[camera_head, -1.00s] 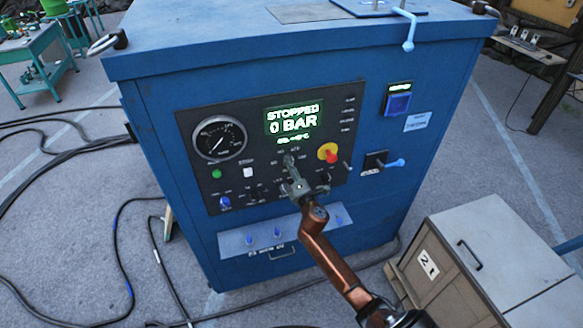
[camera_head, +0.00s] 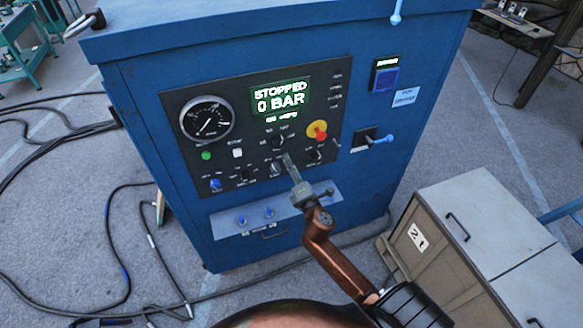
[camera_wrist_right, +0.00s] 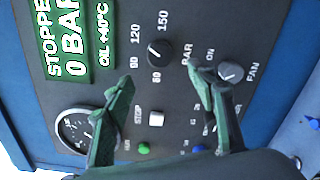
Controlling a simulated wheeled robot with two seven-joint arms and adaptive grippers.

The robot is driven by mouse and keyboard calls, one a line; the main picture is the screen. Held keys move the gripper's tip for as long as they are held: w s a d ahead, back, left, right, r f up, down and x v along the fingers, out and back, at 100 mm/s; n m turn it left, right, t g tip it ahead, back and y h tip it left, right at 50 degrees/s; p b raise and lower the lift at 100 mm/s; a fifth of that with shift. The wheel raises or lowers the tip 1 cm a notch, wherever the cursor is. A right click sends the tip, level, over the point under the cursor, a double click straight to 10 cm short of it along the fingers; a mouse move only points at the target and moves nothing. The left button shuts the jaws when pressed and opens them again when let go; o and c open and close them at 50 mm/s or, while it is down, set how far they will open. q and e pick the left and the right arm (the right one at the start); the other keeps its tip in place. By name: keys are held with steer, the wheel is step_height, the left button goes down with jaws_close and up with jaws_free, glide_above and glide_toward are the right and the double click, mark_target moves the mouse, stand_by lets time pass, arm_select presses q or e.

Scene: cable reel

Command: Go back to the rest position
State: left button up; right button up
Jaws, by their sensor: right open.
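My right gripper (camera_head: 287,158) comes up from the lower right in the head view, in front of the lower part of a dark control panel (camera_head: 226,101) on a blue cabinet. In the right wrist view its two fingers (camera_wrist_right: 163,82) are spread apart with nothing between them. A pressure knob (camera_wrist_right: 159,52) and a fan knob (camera_wrist_right: 231,72) show beyond the fingertips. The display (camera_head: 281,97) reads STOPPED and 0 BAR. I cannot tell the exact gap between the fingers and the panel. My left gripper is in no view.
The blue cabinet (camera_head: 150,150) fills the middle. A yellow and red emergency button (camera_head: 317,131) and a blue-handled lever (camera_head: 377,139) are on its front. Black cables (camera_head: 119,235) lie on the floor at the left.

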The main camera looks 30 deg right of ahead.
steer(key=shift+s+a, duration=0.1)
steer(key=shift+s, duration=0.2)
